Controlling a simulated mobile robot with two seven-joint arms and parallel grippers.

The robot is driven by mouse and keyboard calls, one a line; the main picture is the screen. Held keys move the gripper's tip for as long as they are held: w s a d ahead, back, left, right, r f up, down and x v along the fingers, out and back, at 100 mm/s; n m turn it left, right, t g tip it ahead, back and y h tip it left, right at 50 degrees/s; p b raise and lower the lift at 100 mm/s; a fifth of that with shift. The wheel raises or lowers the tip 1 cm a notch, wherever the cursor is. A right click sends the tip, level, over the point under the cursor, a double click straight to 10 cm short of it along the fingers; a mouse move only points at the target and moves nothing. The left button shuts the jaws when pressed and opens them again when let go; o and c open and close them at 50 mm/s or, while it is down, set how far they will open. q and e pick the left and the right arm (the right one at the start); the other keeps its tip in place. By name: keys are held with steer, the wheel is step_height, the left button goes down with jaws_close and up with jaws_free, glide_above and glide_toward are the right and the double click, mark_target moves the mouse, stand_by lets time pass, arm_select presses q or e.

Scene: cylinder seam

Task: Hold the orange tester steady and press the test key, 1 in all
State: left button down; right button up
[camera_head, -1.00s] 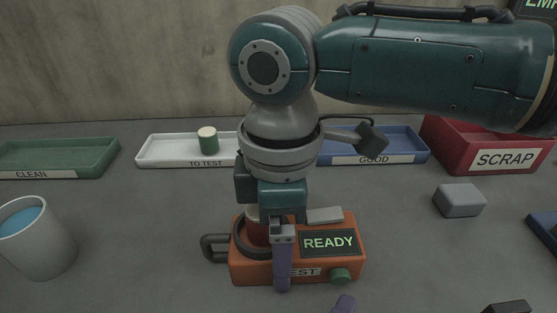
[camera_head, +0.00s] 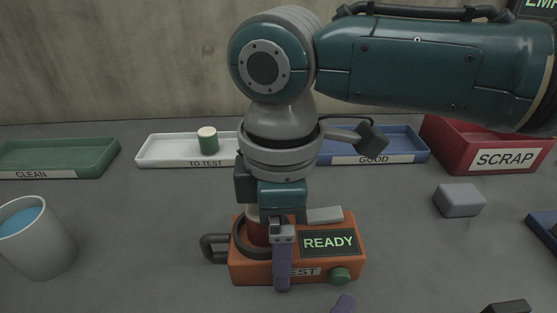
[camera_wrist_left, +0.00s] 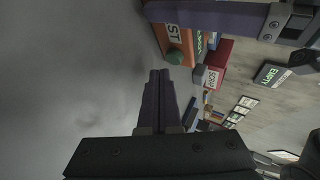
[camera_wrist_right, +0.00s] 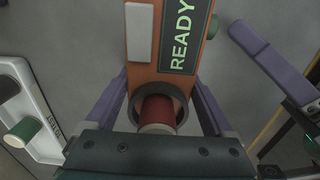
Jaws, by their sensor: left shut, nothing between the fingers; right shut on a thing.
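The orange tester (camera_head: 240,272) stands on the table, its screen reading READY. A red cylinder with a pale top (camera_wrist_right: 160,115) sits in its ring. The green test key (camera_head: 340,275) is at the tester's front right corner. My right gripper (camera_wrist_right: 160,98) is shut on the tester body, one purple finger on the front face, the other on the back. My left gripper (camera_head: 343,304) is shut and empty, mostly below the head view. Its closed fingertips (camera_wrist_left: 160,76) point toward the key (camera_wrist_left: 175,57) with a visible gap.
Behind stand the green CLEAN tray (camera_head: 40,174), the white TO TEST tray (camera_head: 160,160) holding a green-and-cream cylinder (camera_head: 208,142), the blue GOOD tray (camera_head: 415,157) and the red SCRAP bin (camera_head: 450,150). A cup (camera_head: 45,250) stands left; a grey block (camera_head: 459,201) lies right.

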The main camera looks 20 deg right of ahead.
arm_select(q)
steer(key=shift+w, duration=0.1)
stand_by(0.6)
steer(key=shift+w+d, duration=0.15)
steer(key=shift+w, duration=0.15)
steer(key=shift+w+d, duration=0.15)
steer(key=shift+w, duration=0.3)
stand_by(0.6)
steer(key=shift+s, duration=0.1)
steer(key=shift+s+a, duration=0.3)
steer(key=shift+s, duration=0.45)
steer(key=shift+s, duration=0.1)
steer(key=shift+s+a, duration=0.25)
steer(key=shift+s, duration=0.5)
steer(key=shift+s+a, duration=0.2)
steer(key=shift+s, duration=0.6)
steer(key=shift+s+a, duration=0.25)
steer(key=shift+s, duration=0.5)
